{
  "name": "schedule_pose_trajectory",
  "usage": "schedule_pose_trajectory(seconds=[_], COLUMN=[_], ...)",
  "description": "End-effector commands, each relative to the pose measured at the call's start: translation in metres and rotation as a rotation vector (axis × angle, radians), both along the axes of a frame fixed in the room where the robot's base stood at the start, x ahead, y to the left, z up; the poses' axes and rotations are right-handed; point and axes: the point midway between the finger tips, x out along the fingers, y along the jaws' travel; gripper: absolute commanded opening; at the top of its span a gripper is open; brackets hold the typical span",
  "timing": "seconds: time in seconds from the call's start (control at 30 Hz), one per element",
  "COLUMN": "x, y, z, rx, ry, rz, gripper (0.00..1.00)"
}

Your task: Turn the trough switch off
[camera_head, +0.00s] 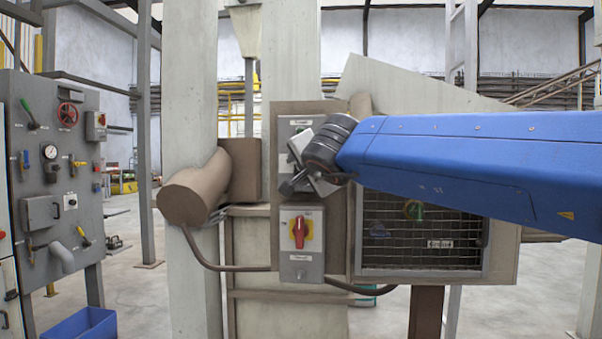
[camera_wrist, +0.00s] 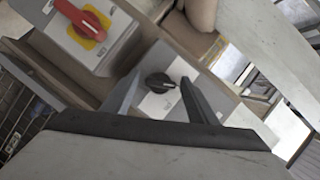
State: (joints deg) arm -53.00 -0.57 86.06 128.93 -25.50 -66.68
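A grey switch box with a black rotary knob (camera_wrist: 158,83) shows in the wrist view. The knob's pale pointer line runs sideways, toward the right. In the head view, my gripper hides most of this upper box (camera_head: 295,124) and its knob. Below it is a second grey box with a red handle on a yellow plate (camera_head: 299,231), the handle upright; it also shows in the wrist view (camera_wrist: 93,25). I cannot read which label names the trough. My gripper (camera_wrist: 160,78) is open, one finger on each side of the black knob; I cannot tell whether they touch it.
A mesh-fronted box (camera_head: 424,262) stands right of the switches, below my blue arm. A brown cylinder (camera_head: 194,188) sticks out at left. A grey panel (camera_head: 52,230) with valves and a gauge stands far left, a blue bin (camera_head: 88,325) below it.

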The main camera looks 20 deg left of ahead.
Motion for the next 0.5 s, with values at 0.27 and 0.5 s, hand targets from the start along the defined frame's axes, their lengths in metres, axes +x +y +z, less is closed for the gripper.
schedule_pose_trajectory(seconds=[0.27,0.5], x=[0.000,-0.015], y=[0.000,-0.009], z=[0.001,0.006], rx=[0.002,0.004], ry=[-0.001,-0.002], rz=[0.001,0.002], gripper=[0.56,0.56])
